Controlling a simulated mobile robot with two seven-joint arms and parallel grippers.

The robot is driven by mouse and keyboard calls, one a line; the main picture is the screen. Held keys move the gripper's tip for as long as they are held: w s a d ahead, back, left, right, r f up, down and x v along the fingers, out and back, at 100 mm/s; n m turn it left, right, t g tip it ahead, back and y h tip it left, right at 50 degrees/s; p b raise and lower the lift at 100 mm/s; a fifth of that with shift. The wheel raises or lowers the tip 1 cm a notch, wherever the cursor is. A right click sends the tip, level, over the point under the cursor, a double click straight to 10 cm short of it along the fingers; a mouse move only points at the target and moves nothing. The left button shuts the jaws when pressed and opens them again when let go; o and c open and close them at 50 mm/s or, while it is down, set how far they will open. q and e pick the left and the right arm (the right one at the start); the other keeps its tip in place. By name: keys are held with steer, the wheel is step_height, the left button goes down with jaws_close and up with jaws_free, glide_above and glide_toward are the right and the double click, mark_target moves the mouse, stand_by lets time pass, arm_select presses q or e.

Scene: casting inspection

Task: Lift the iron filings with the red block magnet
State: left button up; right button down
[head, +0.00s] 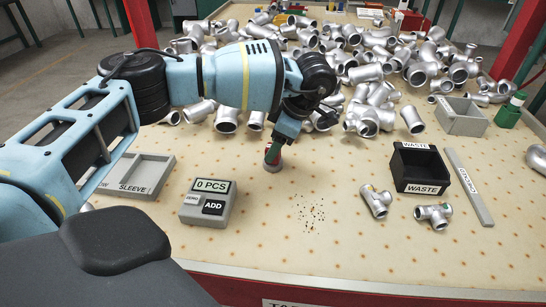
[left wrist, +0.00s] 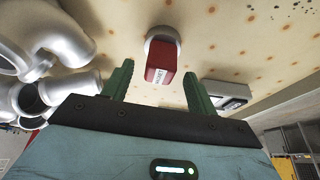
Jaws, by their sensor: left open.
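The red block magnet (left wrist: 158,66) stands on a round grey base (left wrist: 164,36) in the left wrist view. My left gripper (left wrist: 159,76) is open, with its two green fingers on either side of the magnet's near end and gaps showing; it is not closed on it. The iron filings (head: 312,216) lie as a loose patch of dark specks on the table, right of and nearer than the magnet. My right gripper is not in view.
A counter box (head: 209,202) reading 0 PCS and a SLEEVE tray (head: 150,168) stand left. A black WASTE bin (head: 420,182), two loose fittings (head: 376,200) and a grey bar (head: 470,190) lie right. Metal castings (head: 370,75) heap behind. The table front is clear.

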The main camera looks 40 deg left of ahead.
arm_select(q)
steer(key=shift+x, duration=1)
steer(key=c, duration=1.2)
steer(key=shift+r, duration=0.15)
steer(key=shift+r, duration=0.6)
step_height(320, 180, up, 2)
steer(key=shift+r, duration=0.2)
steer(key=s+d+r, duration=0.1)
steer(key=s+d, duration=1)
steer(key=shift+s+p, duration=0.3)
